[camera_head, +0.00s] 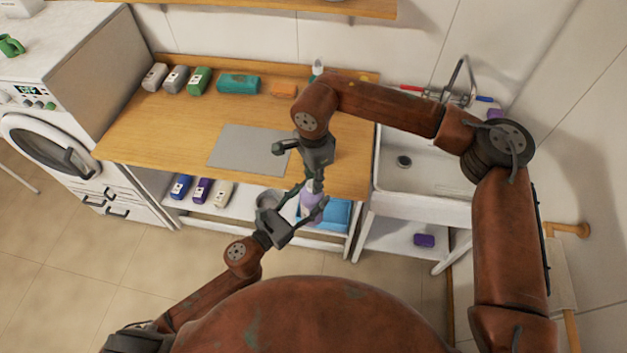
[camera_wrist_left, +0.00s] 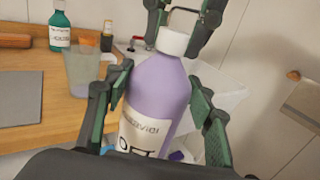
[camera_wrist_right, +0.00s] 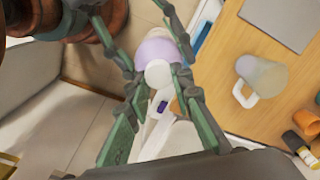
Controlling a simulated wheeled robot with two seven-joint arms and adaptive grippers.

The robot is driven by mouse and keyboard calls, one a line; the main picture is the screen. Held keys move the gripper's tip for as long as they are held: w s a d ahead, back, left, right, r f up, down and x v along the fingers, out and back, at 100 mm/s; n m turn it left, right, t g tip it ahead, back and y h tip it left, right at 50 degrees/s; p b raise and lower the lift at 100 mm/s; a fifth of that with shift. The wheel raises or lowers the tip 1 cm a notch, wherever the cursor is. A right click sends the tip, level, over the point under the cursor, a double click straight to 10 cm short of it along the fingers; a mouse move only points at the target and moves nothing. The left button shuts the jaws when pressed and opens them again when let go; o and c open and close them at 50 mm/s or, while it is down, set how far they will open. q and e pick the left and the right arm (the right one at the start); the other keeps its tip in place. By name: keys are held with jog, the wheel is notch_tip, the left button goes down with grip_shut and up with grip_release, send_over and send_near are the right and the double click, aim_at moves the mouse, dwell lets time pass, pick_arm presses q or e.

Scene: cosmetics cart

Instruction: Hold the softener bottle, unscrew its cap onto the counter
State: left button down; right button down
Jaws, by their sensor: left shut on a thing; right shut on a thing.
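The lilac softener bottle (camera_head: 311,198) is held upright in front of the wooden counter (camera_head: 160,130). It also shows in the left wrist view (camera_wrist_left: 158,95), where part of its label is hidden. Its white cap (camera_wrist_left: 174,41) sits on the neck and also shows in the right wrist view (camera_wrist_right: 158,73). My left gripper (camera_head: 312,206) is shut on the bottle's body, a finger on each side. My right gripper (camera_head: 315,183) comes from above and is shut on the cap, with its fingers on either side.
A grey mat (camera_head: 245,150) lies on the counter. A translucent jug (camera_wrist_right: 262,75) stands near the counter's front edge. Several bottles and packs line the back. A sink (camera_head: 420,165) is at the right, a washing machine (camera_head: 60,110) at the left. Bare wood lies left of the mat.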

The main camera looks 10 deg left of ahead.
jog(key=shift+w+a+r+n, duration=0.1)
jog(key=shift+w+a+n, duration=0.1)
jog(key=shift+n, duration=0.5)
jog(key=shift+r, duration=0.15)
jog(key=shift+r, duration=0.65)
jog(key=shift+s+d+r, duration=0.1)
jog(key=shift+r, duration=0.2)
